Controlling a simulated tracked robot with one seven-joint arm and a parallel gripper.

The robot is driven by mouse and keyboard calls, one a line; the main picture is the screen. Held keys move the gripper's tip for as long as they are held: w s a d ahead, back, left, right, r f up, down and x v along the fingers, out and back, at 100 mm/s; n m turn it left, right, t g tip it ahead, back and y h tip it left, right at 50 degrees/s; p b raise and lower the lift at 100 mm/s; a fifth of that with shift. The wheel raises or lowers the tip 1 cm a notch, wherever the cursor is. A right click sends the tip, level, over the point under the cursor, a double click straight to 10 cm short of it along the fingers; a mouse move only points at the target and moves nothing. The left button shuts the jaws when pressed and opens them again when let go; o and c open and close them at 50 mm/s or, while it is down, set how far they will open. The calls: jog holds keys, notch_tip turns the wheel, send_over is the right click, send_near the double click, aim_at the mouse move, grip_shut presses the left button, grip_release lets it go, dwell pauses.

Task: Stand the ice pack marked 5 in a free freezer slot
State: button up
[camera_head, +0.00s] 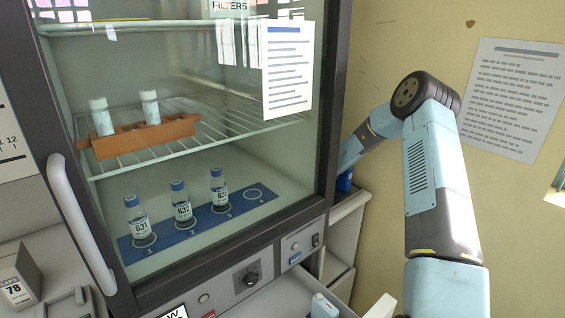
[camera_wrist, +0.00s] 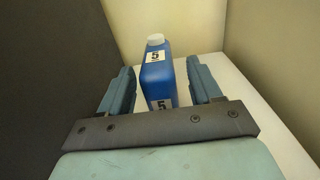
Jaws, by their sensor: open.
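The ice pack marked 5 (camera_wrist: 165,82) is a blue block with a white cap and black-on-white 5 labels. In the wrist view it stands upright on a white surface, between the two fingers of my gripper (camera_wrist: 160,70). The fingers are open, with a visible gap on each side of the pack. In the head view a small blue part (camera_head: 344,182), apparently this pack, shows below my forearm at the incubator's right side. My gripper is hidden there. No freezer slots can be made out clearly.
The glass-fronted incubator (camera_head: 180,90) holds vials on a rack and several labelled bottles on a blue mat (camera_head: 190,238). A pale-blue object (camera_head: 322,306) shows below, at the picture's bottom edge. In the wrist view a dark wall (camera_wrist: 55,70) rises close on the left.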

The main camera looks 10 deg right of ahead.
jog(key=shift+x, duration=1.3)
jog(key=shift+c, duration=0.2)
grip_shut()
